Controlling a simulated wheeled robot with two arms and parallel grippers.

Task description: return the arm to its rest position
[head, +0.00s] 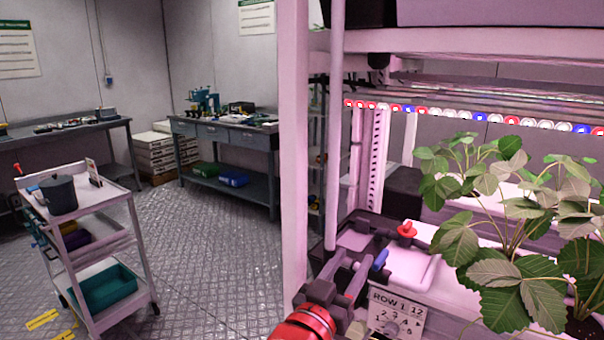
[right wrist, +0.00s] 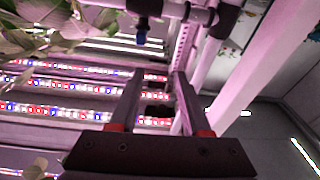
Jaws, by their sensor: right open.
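My right gripper (head: 350,262) reaches in from the bottom of the head view, behind my red wrist part. It is beside the rack post, in front of the dark fittings at the rack's near end. In the right wrist view its two fingers (right wrist: 157,73) stand apart with nothing between them. My left gripper is not in view.
The white rack post (head: 294,150) stands close left of my right gripper. A blue-handled fitting (head: 380,260), a red knob (head: 407,229), a row sign (head: 396,312) and strawberry plants (head: 510,250) are to its right. A white cart (head: 130,215) stands left on open floor.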

